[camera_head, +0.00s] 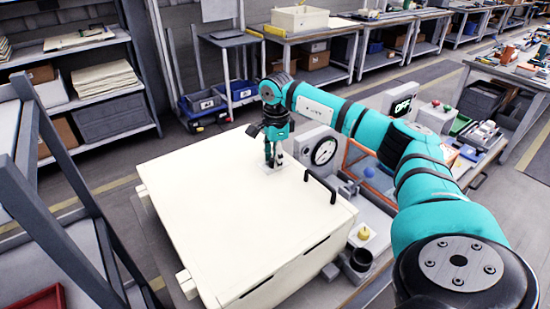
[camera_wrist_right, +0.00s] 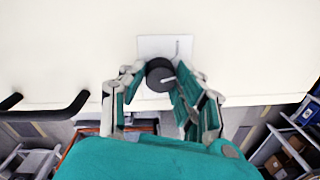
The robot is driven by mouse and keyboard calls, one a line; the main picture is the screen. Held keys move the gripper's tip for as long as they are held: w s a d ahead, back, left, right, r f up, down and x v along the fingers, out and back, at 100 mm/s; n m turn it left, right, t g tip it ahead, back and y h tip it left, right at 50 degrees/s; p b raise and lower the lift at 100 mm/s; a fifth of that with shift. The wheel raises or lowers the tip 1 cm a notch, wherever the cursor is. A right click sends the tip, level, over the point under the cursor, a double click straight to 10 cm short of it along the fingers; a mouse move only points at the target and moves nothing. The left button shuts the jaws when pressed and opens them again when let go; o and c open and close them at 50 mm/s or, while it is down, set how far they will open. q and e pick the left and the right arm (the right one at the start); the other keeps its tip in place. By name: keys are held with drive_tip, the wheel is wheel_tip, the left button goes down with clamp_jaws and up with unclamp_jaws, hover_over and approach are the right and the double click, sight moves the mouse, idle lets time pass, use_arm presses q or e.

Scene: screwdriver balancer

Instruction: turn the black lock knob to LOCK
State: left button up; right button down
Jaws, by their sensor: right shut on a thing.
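The black lock knob (camera_wrist_right: 159,75) shows in the right wrist view as a round black disc with a light pointer line, on a pale square plate (camera_wrist_right: 180,46). A thin dark mark is on the plate above and right of the knob. The pointer points right and slightly up. My right gripper (camera_wrist_right: 160,82) has one finger on each side of the knob and is shut on it. In the head view my right gripper (camera_head: 272,160) points down at the top of the cream box (camera_head: 220,200) and hides most of the knob. My left gripper is not in view.
A black bar handle (camera_head: 320,187) stands on the box's right edge. A yellow knob (camera_head: 364,233) sits right of the box. The box top left of my gripper is clear.

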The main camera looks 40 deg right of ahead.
drive_tip(key=n, duration=0.5)
drive_tip(key=shift+w+r+n, duration=0.1)
drive_tip(key=shift+n, duration=0.2)
idle(0.4)
drive_tip(key=c, duration=0.9)
unclamp_jaws()
drive_tip(key=shift+c, duration=0.2)
wheel_tip(320, 180, up, 12)
drive_tip(key=shift+s, duration=0.35)
